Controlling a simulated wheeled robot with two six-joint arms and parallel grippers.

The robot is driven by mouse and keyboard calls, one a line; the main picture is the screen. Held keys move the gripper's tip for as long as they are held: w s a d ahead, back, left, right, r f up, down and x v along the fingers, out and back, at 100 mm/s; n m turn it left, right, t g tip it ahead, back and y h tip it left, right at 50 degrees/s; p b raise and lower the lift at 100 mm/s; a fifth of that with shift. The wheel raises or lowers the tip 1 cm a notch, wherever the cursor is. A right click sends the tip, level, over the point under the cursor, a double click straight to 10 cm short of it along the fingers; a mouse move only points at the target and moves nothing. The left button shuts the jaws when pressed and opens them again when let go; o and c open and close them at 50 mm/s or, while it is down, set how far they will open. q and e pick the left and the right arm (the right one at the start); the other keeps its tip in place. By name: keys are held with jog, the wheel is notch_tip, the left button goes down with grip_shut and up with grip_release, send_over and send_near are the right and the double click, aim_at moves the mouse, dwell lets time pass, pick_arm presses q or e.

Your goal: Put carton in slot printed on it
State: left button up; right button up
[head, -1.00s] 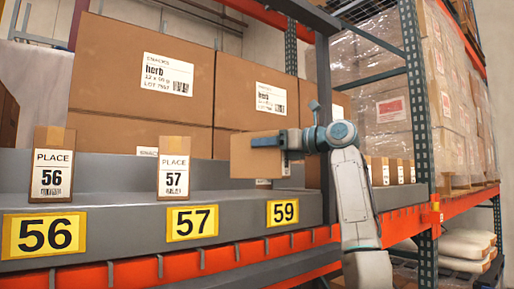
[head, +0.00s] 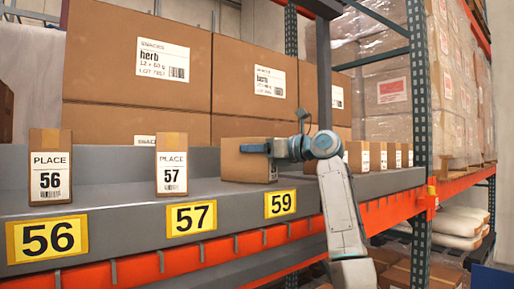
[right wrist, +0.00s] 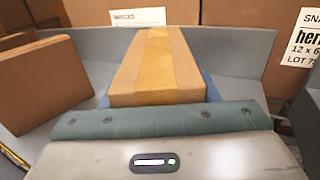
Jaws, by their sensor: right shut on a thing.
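My left gripper is not in view.
Carton 56 (head: 50,165) and carton 57 (head: 172,165) stand upright behind the 56 plate (head: 46,239) and 57 plate (head: 190,218). Several small cartons (head: 377,156) stand to the right of my arm.

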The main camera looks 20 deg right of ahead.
jog(key=o, duration=0.9)
jog(key=shift+f, duration=0.1)
jog(key=shift+c, duration=0.2)
jog(key=o, duration=0.4)
jog(key=shift+o, duration=0.2)
jog(key=shift+s+d, duration=0.1)
jog(key=shift+s, duration=0.05)
jog(key=b+v, duration=0.7)
jog(key=v, duration=0.3)
jog(key=shift+d, duration=0.15)
jog(key=shift+s+d+b, duration=0.4)
jog(key=shift+s+b, duration=0.1)
jog(key=shift+s, duration=0.1)
